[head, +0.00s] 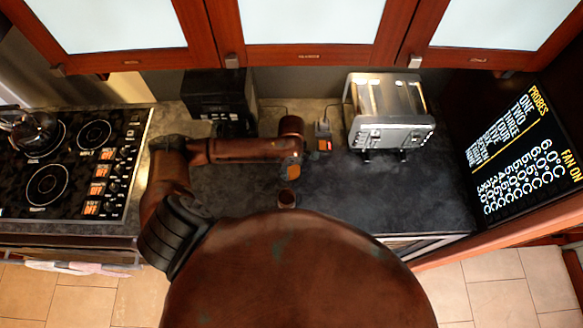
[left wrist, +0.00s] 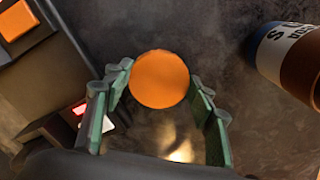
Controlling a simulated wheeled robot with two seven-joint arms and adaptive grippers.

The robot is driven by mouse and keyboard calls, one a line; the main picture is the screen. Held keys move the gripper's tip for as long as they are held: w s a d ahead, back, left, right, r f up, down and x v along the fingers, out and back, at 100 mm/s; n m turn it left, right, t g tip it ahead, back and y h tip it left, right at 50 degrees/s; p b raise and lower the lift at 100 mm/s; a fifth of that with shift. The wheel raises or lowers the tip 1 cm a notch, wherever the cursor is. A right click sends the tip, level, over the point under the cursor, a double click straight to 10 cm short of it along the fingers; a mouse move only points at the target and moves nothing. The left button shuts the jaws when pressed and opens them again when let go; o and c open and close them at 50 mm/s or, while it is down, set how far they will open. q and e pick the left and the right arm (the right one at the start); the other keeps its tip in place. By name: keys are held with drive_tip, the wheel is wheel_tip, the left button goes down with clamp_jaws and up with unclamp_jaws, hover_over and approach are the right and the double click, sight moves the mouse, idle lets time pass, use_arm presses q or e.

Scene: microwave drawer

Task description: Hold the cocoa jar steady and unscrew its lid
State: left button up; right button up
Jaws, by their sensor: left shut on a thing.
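My left gripper (head: 290,164) reaches in over the counter from the left and points down. In the left wrist view its two green-padded fingers (left wrist: 162,84) are on either side of an orange round lid (left wrist: 159,79), shut on it. The lid also shows as an orange disc in the head view (head: 291,173). I cannot tell what is under it. A brown, white and blue labelled jar (left wrist: 287,58), which looks like the cocoa jar, is apart from the fingers at the right. It seems to be the small brown thing in the head view (head: 287,198). My right gripper is not in view.
A small device with a red light (head: 325,144) stands just right of the gripper, and a steel toaster (head: 390,112) beyond it. A black appliance (head: 215,95) is behind the arm. The stove (head: 75,160) is at left. Dark counter (head: 380,190) is clear at right.

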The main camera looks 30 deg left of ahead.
use_arm(q)
drive_tip(key=shift+f, duration=0.1)
drive_tip(key=o, duration=1)
drive_tip(key=shift+o, duration=1.4)
drive_tip(key=shift+s, duration=0.1)
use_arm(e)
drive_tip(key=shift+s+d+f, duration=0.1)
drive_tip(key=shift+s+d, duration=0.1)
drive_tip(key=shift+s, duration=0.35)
